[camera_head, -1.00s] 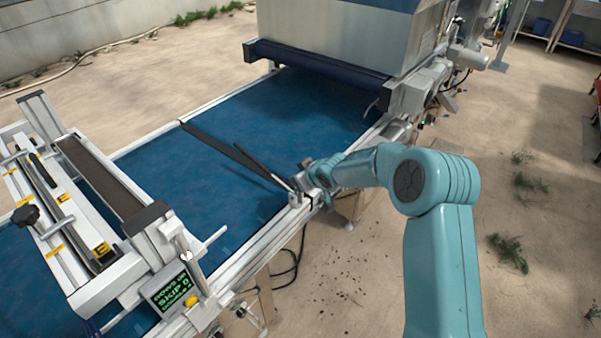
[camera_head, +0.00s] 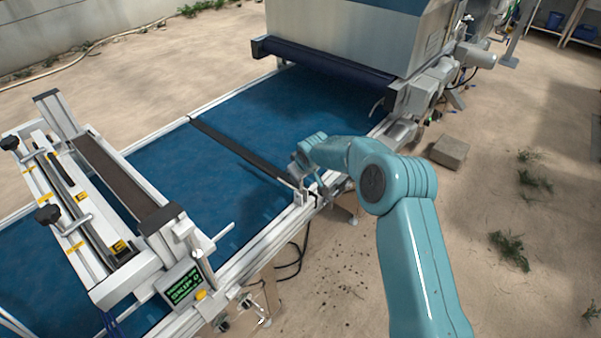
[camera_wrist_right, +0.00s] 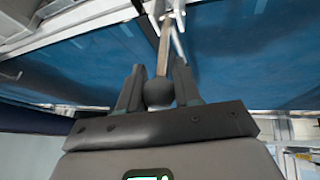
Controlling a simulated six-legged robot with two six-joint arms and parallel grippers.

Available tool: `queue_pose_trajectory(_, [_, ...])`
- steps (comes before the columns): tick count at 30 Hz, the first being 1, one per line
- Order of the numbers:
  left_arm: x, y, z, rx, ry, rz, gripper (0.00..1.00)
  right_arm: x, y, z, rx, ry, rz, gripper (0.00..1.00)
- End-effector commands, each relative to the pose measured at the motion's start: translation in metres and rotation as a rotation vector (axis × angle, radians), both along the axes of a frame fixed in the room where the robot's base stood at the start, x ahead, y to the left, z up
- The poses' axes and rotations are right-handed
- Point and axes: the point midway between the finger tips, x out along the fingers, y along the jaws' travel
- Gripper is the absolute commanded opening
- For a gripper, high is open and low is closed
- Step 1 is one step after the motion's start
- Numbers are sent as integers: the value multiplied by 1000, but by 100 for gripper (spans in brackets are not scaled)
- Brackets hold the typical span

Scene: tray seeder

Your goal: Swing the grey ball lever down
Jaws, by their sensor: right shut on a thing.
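The grey ball (camera_wrist_right: 158,92) of the lever sits between the two dark fingers of my right gripper (camera_wrist_right: 158,88) in the right wrist view. The fingers are shut on it. The lever's thin rod (camera_wrist_right: 164,45) runs from the ball away from the gripper toward the rail. In the head view my right gripper (camera_head: 300,160) is at the belt's near side edge, just above a small bracket (camera_head: 305,192) on the rail. The ball is hidden there by the gripper. My left gripper is not in view.
A dark bar (camera_head: 235,147) crosses the blue belt (camera_head: 185,165) and ends at the bracket. A frame with a green-lettered display (camera_head: 183,287) stands at left. A large grey housing (camera_head: 335,35) stands at the belt's far end.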

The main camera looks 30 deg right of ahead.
Motion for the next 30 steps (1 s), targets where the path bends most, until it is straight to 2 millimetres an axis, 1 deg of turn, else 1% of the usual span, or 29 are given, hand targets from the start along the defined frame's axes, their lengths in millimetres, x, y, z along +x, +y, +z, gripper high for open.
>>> queue_pose_trajectory(5, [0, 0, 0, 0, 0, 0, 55, -1, 1, -2, 1, 3, 1, 0])
queue_pose_trajectory(6, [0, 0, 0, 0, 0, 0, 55, -1, 1, -2, 1, 3, 1, 36])
queue_pose_trajectory(8, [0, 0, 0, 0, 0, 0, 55, -1, 1, -1, 1, 3, 1, 56])
queue_pose_trajectory(9, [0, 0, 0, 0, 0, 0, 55, -1, 1, -1, 1, 3, 1, 58])
queue_pose_trajectory(17, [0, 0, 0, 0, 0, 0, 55, 0, 1, 0, 0, -1, 0, 58])
queue_pose_trajectory(20, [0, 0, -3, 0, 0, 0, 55, -3, 1, 5, 0, -2, 1, 58])
queue_pose_trajectory(23, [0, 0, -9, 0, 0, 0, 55, -11, 2, 18, -1, -3, 1, 58])
queue_pose_trajectory(26, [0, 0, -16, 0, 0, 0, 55, -23, 4, 39, -1, -6, 2, 58])
queue_pose_trajectory(30, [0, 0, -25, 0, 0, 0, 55, -43, 7, 72, 0, -5, 2, 58])
